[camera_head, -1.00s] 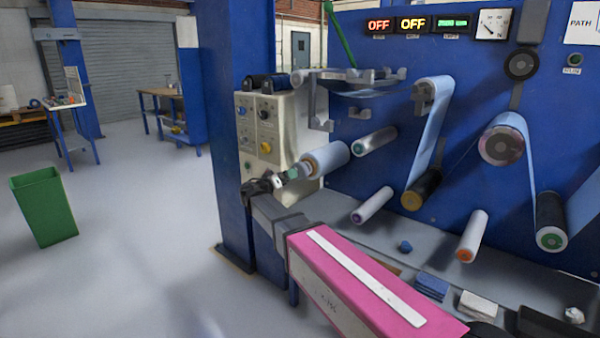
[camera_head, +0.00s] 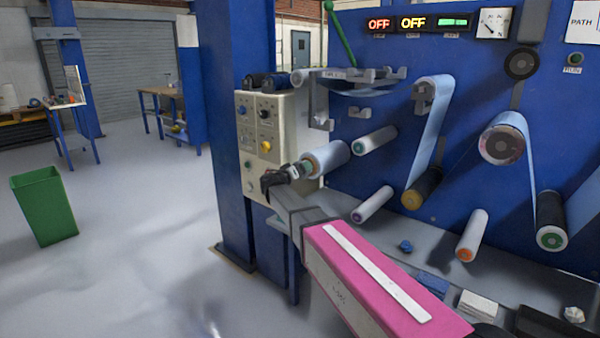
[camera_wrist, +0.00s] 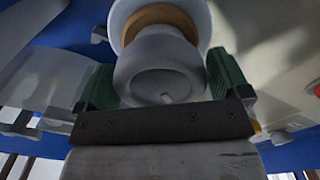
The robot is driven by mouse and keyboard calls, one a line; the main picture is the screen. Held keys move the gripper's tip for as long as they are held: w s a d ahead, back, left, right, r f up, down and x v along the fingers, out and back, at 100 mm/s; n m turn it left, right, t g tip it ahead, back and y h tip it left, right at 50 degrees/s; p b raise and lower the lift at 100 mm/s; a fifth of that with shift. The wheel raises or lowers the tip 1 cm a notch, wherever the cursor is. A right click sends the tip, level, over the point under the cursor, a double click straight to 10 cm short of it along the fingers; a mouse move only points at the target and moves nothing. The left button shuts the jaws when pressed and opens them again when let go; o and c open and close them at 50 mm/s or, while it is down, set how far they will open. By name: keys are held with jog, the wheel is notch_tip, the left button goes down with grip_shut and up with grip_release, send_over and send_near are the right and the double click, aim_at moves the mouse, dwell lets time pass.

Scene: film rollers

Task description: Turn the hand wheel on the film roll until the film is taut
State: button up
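My gripper (camera_head: 305,169) is at the near end of this roll. In the wrist view, my gripper's green fingers (camera_wrist: 162,85) stand wide apart, one on each side of the hand wheel. They are very close to its rim; I cannot tell whether they touch it. In the head view, my gripper hides most of the wheel.
A cream control box (camera_head: 266,140) with knobs stands directly behind my gripper. Several other rollers, including a white one (camera_head: 372,205), stick out nearby. A grey bench (camera_head: 385,238) lies below, with a blue knob-like object (camera_head: 405,246). A green bin (camera_head: 44,206) stands on the floor.

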jog(key=c, duration=0.5)
jog(key=shift+c, duration=0.2)
jog(key=shift+n, duration=0.3)
jog(key=n, duration=0.4)
jog(key=shift+n, duration=2.6)
jog(key=o, duration=0.8)
jog(key=v, duration=1)
jog(key=shift+s+a, duration=0.3)
